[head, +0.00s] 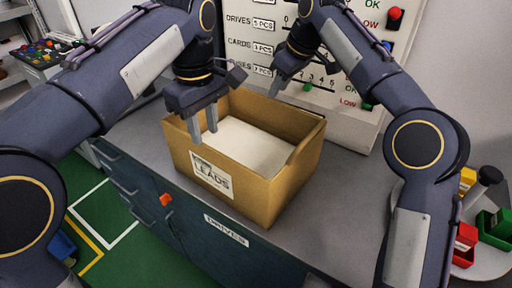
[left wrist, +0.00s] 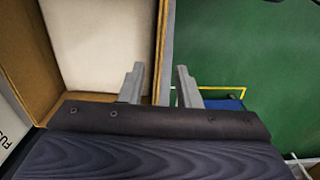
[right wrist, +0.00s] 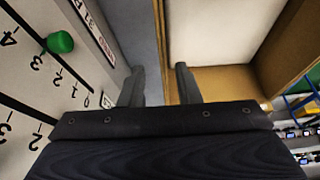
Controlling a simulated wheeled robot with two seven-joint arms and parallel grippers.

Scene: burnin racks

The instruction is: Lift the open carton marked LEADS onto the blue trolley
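The open carton (head: 285,182), brown with a LEADS label, stands on the grey counter with a white filling inside. My left gripper (head: 204,138) is open at its left wall; in the left wrist view its fingers (left wrist: 160,85) are on either side of that wall (left wrist: 164,50), apart from it. My right gripper (head: 276,88) is open at the far wall; in the right wrist view its fingers (right wrist: 158,85) are on either side of that wall (right wrist: 160,45). A blue object (head: 63,247) shows on the floor at lower left; I cannot tell whether it is the trolley.
The grey counter (head: 345,205) has drawers below, one labelled DRIVES (head: 227,230). A panel (head: 350,110) with scales and coloured knobs stands behind the carton. Red and green bins (head: 495,228) are at far right. Green floor (head: 140,258) with white and yellow lines lies at left.

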